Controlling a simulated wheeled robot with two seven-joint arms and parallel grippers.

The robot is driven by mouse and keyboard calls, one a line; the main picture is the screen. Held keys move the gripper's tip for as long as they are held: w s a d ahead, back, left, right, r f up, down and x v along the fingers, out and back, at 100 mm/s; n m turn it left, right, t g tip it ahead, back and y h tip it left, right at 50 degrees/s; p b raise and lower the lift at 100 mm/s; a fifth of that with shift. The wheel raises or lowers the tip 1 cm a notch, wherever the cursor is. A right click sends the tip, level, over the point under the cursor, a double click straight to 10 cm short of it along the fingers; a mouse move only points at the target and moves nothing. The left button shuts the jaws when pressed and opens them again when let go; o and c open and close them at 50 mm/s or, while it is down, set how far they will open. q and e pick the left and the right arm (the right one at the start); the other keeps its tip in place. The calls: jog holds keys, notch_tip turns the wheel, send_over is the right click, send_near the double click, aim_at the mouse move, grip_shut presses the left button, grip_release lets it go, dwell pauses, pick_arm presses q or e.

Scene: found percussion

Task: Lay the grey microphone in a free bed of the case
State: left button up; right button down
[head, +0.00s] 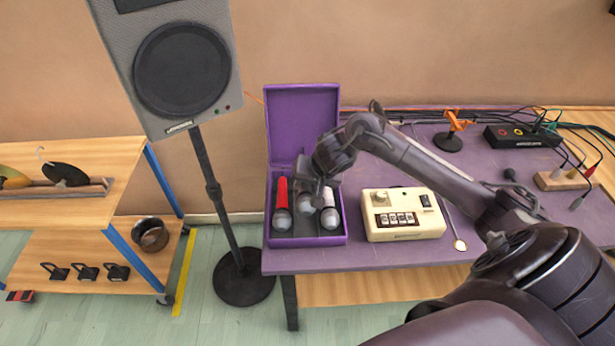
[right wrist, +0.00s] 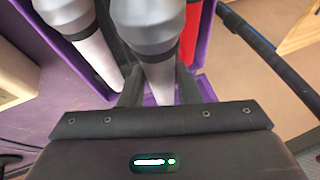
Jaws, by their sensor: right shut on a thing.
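The purple case (head: 306,241) stands open on the purple table, lid raised at the back. A red microphone (head: 282,194) lies in its left bed and a white microphone (head: 330,217) in its right bed, heads toward the front. My right gripper (head: 317,192) is over the middle of the case, shut on the grey microphone (head: 306,206). In the right wrist view the grey microphone (right wrist: 151,45) is between the fingers, nearer the camera than the white one (right wrist: 98,60) and red one (right wrist: 188,42). I cannot tell whether it touches the middle bed. My left gripper is out of view.
A cream drum machine (head: 405,228) sits close to the right of the case, with a spoon (head: 458,240) beside it. A loudspeaker (head: 182,70) on a stand is at the left. Cables and a black box (head: 520,136) lie at the back right.

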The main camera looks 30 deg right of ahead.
notch_tip(320, 180, down, 2)
jog(key=shift+b, duration=0.35)
jog(key=shift+f+b, duration=0.55)
jog(key=shift+f, duration=1.35)
jog(key=shift+p, duration=0.55)
jog(key=c, duration=1)
grip_release()
jog(key=shift+a, duration=0.1)
jog(key=shift+f, duration=0.1)
jog(key=shift+s+f, duration=0.1)
jog(key=shift+s, duration=0.05)
jog(key=p+v, duration=0.1)
jog(key=v, duration=0.6)
jog(key=shift+r, duration=0.55)
